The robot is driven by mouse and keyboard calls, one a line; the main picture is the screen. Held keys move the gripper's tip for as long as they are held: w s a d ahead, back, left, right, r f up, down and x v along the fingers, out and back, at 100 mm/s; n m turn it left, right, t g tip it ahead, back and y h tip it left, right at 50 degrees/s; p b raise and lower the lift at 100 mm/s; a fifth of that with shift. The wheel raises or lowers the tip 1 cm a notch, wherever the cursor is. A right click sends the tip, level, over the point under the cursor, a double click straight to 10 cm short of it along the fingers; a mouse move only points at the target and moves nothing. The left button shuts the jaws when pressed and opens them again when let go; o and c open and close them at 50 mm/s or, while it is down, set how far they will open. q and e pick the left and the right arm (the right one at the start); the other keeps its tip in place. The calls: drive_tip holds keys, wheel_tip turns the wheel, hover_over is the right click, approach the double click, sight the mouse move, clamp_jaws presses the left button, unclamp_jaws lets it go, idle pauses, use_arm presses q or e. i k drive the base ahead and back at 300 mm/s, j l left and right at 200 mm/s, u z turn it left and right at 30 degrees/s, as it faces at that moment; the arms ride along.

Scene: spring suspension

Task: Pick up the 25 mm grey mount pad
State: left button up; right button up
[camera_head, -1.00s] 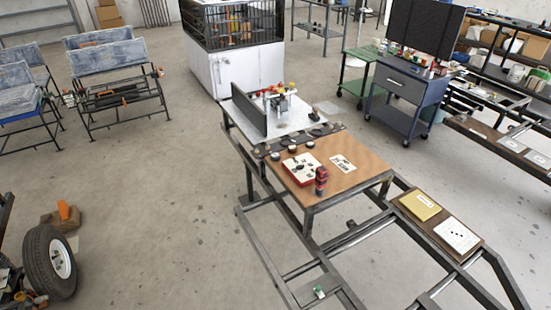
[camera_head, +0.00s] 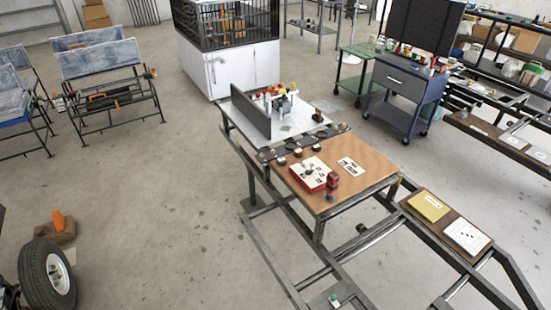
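Several small round dark pieces with pale tops, among them a near-left one (camera_head: 282,161) and a far-right one (camera_head: 315,147), stand along the back edge of a brown work table (camera_head: 355,190). They are too small here to tell which, if any, is the 25 mm grey mount pad. A red-edged white board (camera_head: 307,172) with dark marks and a small red-and-black object (camera_head: 332,186) are on the same table. Neither of my grippers is in view.
A grey-white table (camera_head: 292,132) with an upright dark panel (camera_head: 250,113) adjoins behind. A steel frame (camera_head: 270,245) surrounds the brown table. A dark blue cart (camera_head: 405,90) stands behind right. Open floor (camera_head: 150,200) is at left.

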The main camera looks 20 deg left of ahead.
sight(281, 161)
drive_tip(key=i+j, duration=0.15)
drive_tip(key=j, duration=0.2)
drive_tip(key=i+j+z, duration=0.1)
drive_tip(key=j, duration=0.25)
drive_tip(key=i+j+z, duration=0.1)
drive_tip(key=j, duration=0.25)
drive_tip(key=i+j, duration=0.15)
drive_tip(key=j, duration=0.2)
drive_tip(key=i+j+z, duration=0.15)
drive_tip(key=j, duration=0.15)
drive_tip(key=i+j, duration=0.15)
drive_tip(key=j, duration=0.2)
drive_tip(key=i+j+z, duration=0.15)
drive_tip(key=j, duration=0.25)
drive_tip(key=i+j, duration=0.15)
drive_tip(key=j, duration=0.2)
drive_tip(key=i+j+z, duration=0.15)
drive_tip(key=j, duration=0.2)
drive_tip(key=i+j+z, duration=0.1)
drive_tip(key=j, duration=0.25)
drive_tip(key=i+j, duration=0.15)
drive_tip(key=j, duration=0.2)
drive_tip(key=i+j+z, duration=0.15)
drive_tip(key=j, duration=0.2)
drive_tip(key=i+j, duration=0.2)
drive_tip(key=j, duration=0.2)
drive_tip(key=i+j+z, duration=0.1)
drive_tip(key=i+j, duration=0.15)
drive_tip(key=j, duration=0.15)
